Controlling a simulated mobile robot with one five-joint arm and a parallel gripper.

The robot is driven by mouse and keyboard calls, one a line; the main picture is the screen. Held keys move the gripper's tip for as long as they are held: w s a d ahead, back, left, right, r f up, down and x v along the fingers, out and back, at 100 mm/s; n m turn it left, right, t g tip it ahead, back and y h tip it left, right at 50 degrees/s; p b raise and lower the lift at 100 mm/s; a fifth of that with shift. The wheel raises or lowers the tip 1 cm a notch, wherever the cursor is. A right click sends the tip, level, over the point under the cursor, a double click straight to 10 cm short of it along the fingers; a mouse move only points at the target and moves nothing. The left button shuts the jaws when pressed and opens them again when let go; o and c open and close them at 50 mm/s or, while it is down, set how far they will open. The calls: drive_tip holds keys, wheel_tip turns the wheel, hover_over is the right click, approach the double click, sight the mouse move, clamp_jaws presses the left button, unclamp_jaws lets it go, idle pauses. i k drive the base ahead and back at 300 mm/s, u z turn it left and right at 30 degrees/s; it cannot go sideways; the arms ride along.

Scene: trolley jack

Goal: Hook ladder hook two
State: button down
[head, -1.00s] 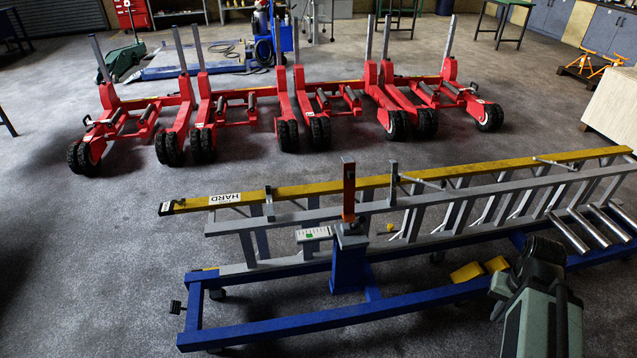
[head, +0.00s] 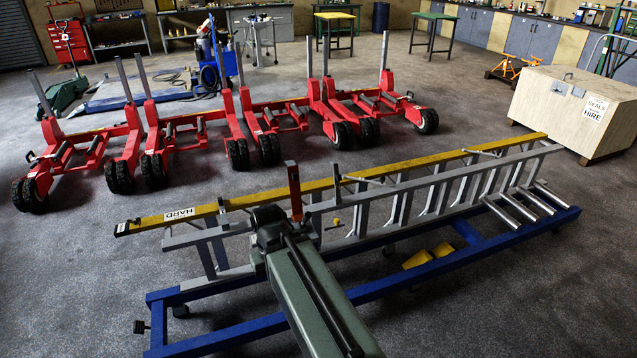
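A grey ladder with a yellow upper rail marked HARD (head: 180,214) lies along a blue wheeled frame (head: 400,283) in the head view. An upright orange-red bar (head: 294,190) stands by the ladder's near rail, left of its middle. I cannot tell whether this bar is a ladder hook or whether it touches the ladder. A small yellow knob (head: 337,222) sits just right of it. My green arm reaches from the bottom up to the near rail, just left of the red bar, and covers part of the ladder and frame.
Several red wheeled jacks (head: 255,108) with grey posts stand behind the ladder. A pale wooden chest (head: 560,108) is at the right. Grey floor is free at the left and the lower right.

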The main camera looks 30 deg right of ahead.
sight(337, 200)
drive_tip(key=u, duration=0.05)
drive_tip(key=i, duration=1.5)
